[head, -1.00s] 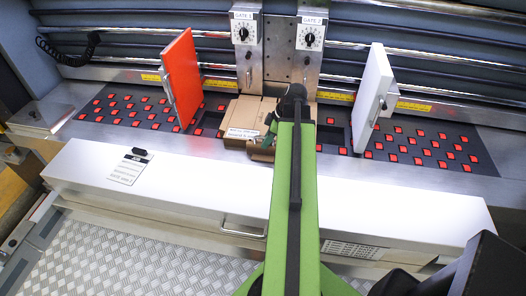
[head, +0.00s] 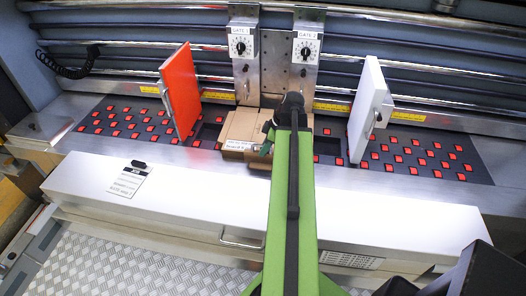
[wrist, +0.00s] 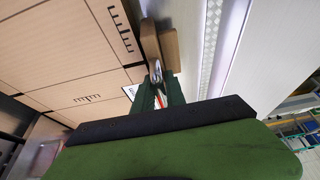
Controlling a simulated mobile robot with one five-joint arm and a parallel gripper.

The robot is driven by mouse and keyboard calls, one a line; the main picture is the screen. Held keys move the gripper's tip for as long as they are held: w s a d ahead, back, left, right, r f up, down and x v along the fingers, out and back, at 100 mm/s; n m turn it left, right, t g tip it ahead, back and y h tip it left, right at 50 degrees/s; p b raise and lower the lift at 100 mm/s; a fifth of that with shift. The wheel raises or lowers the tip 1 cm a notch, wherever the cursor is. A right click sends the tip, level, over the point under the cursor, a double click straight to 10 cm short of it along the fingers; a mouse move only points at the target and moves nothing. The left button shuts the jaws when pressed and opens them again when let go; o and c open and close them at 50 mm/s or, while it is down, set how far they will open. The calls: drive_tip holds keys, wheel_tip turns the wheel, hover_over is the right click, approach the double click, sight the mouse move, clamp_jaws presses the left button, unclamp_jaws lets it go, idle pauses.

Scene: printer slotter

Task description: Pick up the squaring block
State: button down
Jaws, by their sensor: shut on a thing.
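The squaring block (wrist: 170,48) appears to be the small brown wooden piece at the fingertips in the wrist view. My gripper (wrist: 157,74) is shut on it, at its near end. In the head view my gripper (head: 267,141) is at the front of the flat brown cardboard (head: 242,124), beneath the gates. The arm hides part of the block there, and its outline is hard to separate from the cardboard. I cannot tell whether the block still touches the surface below.
A red upright panel (head: 181,90) stands left of the cardboard and a white one (head: 369,105) right. Gate 1 (head: 241,47) and gate 2 (head: 305,49) hang behind. A white front cover (head: 180,195) lies nearer. Dark beds with red squares (head: 420,155) flank the middle.

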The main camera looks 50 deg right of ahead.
wheel_tip(320, 180, up, 3)
drive_tip(key=shift+f+p, duration=0.15)
drive_tip(key=shift+p, duration=0.6)
drive_tip(key=s+d+r+p, duration=0.3)
drive_tip(key=s+r+p, duration=0.3)
drive_tip(key=s, duration=0.5)
drive_tip(key=shift+d, duration=0.3)
drive_tip(key=shift+r, duration=0.1)
drive_tip(key=c, duration=2)
unclamp_jaws()
clamp_jaws()
